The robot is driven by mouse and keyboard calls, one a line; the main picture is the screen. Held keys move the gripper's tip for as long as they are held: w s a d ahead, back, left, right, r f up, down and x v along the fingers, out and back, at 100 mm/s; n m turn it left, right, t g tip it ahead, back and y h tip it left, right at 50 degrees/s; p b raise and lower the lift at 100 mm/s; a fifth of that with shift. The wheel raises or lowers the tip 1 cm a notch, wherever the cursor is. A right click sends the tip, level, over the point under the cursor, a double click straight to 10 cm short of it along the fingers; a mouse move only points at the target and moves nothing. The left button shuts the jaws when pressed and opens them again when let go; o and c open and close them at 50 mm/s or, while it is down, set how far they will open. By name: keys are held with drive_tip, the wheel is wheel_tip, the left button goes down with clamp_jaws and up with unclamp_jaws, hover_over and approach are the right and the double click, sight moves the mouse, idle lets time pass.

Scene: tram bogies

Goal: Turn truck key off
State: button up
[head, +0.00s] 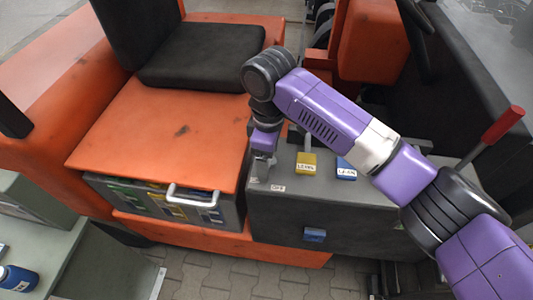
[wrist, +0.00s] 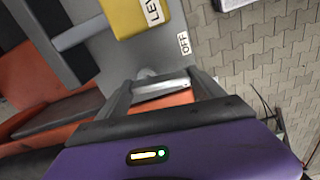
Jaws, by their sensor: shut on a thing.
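My gripper (head: 261,172) points down at the left end of the dark grey console (head: 330,210) top, left of a yellow tagged block. In the wrist view, my gripper's fingers (wrist: 160,88) are closed on a small silvery metal piece (wrist: 160,90), which appears to be the truck key. Its lower part and its seat are hidden. A white label reading OFF (wrist: 183,43) lies on the grey surface just beyond the fingers. The head view also shows a small white label (head: 278,188) beside the gripper. I cannot tell the key's angle.
The yellow block (head: 307,164) and a blue block (head: 346,169) with white labels stand on the console. A red-handled lever (head: 502,126) rises at the right. A black seat (head: 200,52) on an orange body is at the left, above a compartment with a white handle (head: 192,195).

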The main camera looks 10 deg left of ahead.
drive_tip(key=shift+d+r+n, duration=0.1)
drive_tip(key=shift+n, duration=0.5)
drive_tip(key=o, duration=1.4)
drive_tip(key=shift+c, duration=0.2)
drive_tip(key=shift+r+b, duration=0.5)
drive_tip(key=shift+r, duration=3.4)
